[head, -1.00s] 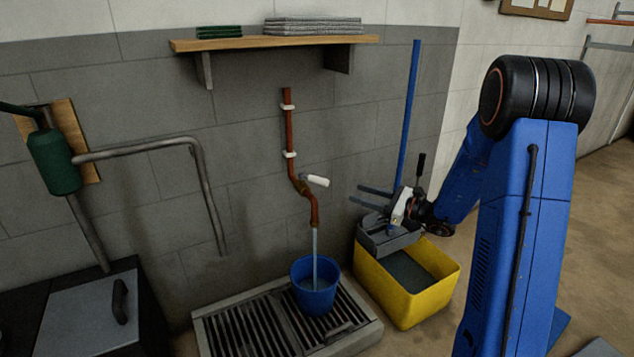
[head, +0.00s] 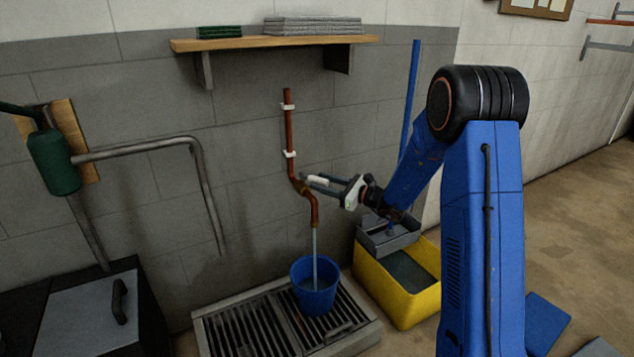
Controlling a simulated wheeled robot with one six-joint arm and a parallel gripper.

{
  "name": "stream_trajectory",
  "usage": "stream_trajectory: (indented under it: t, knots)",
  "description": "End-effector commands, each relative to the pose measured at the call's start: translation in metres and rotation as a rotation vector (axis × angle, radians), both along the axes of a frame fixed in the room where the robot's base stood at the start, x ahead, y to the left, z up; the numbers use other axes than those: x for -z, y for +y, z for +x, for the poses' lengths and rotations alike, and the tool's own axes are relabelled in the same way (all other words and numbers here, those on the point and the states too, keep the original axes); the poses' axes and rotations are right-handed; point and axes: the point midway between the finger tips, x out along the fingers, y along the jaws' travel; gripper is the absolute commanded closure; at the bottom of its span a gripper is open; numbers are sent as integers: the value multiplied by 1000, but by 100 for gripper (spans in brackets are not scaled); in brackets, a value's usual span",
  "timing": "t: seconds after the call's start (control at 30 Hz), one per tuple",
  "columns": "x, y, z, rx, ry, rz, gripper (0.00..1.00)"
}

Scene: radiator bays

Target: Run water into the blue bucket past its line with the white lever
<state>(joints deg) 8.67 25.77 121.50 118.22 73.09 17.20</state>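The blue bucket (head: 308,300) stands upright on the floor grate, under the end of the copper pipe (head: 314,208). A stream of water (head: 314,246) runs from the pipe into it. I cannot make out its line or the water level. The white lever (head: 318,181) sticks out to the right from the valve on the pipe. My gripper (head: 316,182) is at the lever, its fingers reaching left along it and partly covering it. I cannot tell whether the fingers touch or grip the lever.
The drain grate (head: 250,325) lies under the bucket. A yellow mop bucket (head: 398,300) with a grey wringer and a blue pole (head: 411,100) stands to the right. A wooden shelf (head: 240,44) is above. A grey bent pipe (head: 150,147) is at left.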

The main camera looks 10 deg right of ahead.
Motion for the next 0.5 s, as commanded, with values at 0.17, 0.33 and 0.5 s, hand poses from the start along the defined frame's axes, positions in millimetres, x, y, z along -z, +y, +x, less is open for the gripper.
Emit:
stream_trajectory:
  t: [0.17, 0.33, 0.5]
  knots:
    - [0, 13, 12, -1, 0, 0, 61]
    - [0, 18, 15, 0, 0, 0, 61]
    - [0, 18, 16, 0, 0, 0, 61]
